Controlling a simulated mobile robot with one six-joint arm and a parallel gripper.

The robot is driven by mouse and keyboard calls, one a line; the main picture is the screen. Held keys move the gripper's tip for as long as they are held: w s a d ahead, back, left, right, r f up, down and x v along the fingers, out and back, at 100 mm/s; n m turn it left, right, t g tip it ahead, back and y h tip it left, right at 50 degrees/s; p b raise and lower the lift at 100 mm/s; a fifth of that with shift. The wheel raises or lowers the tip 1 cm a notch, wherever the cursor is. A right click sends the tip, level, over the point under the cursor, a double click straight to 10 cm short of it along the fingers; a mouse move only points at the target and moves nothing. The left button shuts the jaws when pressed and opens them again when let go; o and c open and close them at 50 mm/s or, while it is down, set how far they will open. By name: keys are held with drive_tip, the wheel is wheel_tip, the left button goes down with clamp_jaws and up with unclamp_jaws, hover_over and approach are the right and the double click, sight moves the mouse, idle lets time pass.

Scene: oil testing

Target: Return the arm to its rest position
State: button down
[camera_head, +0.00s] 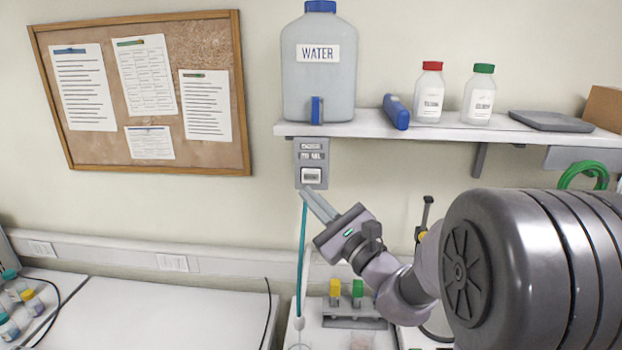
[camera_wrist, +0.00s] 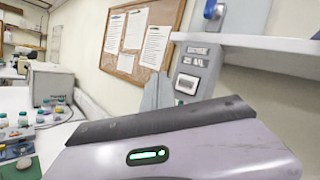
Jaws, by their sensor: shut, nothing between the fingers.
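My gripper (camera_head: 318,206) is shut and empty in the head view. Its fingers point up and to the left, just below a grey wall box (camera_head: 311,164) with a small display and a button. I cannot tell whether the fingertips touch the box. My arm reaches in from the right side of the picture. In the wrist view the gripper body fills the bottom, and part of the fingers (camera_wrist: 157,94) shows in front of the wall, left of the same box (camera_wrist: 190,78).
A shelf (camera_head: 400,129) above carries a water jug (camera_head: 318,75), a red-capped bottle (camera_head: 429,95), a green-capped bottle (camera_head: 479,97) and a dark tray (camera_head: 551,121). A teal tube (camera_head: 302,250) hangs below the box. A rack (camera_head: 352,315) with vials stands below. The left bench (camera_head: 150,315) is mostly clear.

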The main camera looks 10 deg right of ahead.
idle(0.3)
drive_tip(key=s+a+f+n+g+y+b, duration=0.5)
drive_tip(key=s+a+f+n+g+b, duration=0.25)
drive_tip(key=a, duration=0.35)
drive_tip(key=s+a+f+n+g+h+b, duration=0.1)
drive_tip(key=s+a+f+n+g+b, duration=0.2)
drive_tip(key=s+f, duration=0.35)
drive_tip(key=s+a+f+n+g+h+b, duration=0.1)
drive_tip(key=s+a+f+n+g+b, duration=0.3)
drive_tip(key=s, duration=0.3)
drive_tip(key=s+d+f+n+h+b, duration=0.5)
drive_tip(key=s+f, duration=0.3)
drive_tip(key=f, duration=0.5)
drive_tip(key=s+d+f+n+h+b, duration=0.1)
drive_tip(key=s+d+f+h+b, duration=0.1)
drive_tip(key=d, duration=0.7)
wheel_tip(320, 180, down, 2)
drive_tip(key=t+h+b, duration=0.1)
drive_tip(key=h, duration=0.2)
drive_tip(key=shift+f+b, duration=0.15)
drive_tip(key=shift+b, duration=0.2)
drive_tip(key=shift+n, duration=0.25)
idle(0.4)
